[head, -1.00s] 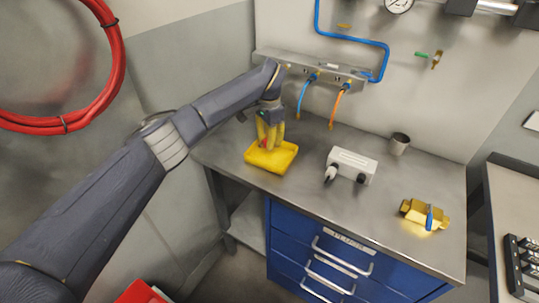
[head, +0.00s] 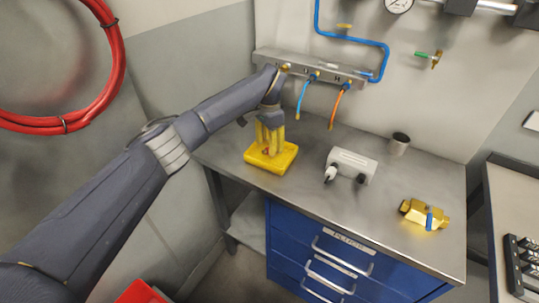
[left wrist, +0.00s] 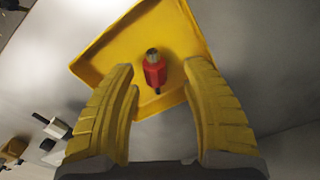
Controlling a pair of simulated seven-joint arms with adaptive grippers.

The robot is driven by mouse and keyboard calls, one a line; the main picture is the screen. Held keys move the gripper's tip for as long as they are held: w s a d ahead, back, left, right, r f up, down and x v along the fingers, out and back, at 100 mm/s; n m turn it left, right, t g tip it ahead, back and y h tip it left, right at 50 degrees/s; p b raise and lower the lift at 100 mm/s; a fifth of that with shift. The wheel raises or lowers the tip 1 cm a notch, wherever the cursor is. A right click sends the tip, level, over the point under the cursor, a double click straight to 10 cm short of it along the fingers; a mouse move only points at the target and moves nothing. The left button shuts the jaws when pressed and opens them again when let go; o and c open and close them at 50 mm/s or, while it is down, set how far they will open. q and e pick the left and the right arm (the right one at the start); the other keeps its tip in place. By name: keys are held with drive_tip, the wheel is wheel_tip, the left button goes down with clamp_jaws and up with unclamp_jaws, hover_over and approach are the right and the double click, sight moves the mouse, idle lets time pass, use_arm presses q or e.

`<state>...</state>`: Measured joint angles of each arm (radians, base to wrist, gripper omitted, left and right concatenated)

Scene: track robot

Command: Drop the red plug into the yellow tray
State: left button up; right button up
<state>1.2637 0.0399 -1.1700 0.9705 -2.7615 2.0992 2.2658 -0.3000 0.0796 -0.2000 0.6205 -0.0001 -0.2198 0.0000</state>
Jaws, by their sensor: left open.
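The yellow tray (head: 283,164) lies on the metal bench at its left part; it also fills the upper middle of the left wrist view (left wrist: 112,50). The red plug (left wrist: 155,74), with a metal tip, shows between the fingers in the left wrist view, over the tray and touching neither finger. Whether the plug rests on the tray floor is hard to tell. My right gripper is not seen.
A white box (head: 352,165) with black and white connectors stands right of the tray. A dark cup (head: 399,144) stands behind it and a brass valve (head: 425,215) lies further right. Blue and orange hoses (head: 338,103) hang from the wall manifold behind. The bench front is clear.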

use_arm(q)
wheel_tip(320, 180, up, 12)
idle(0.7)
idle(0.4)
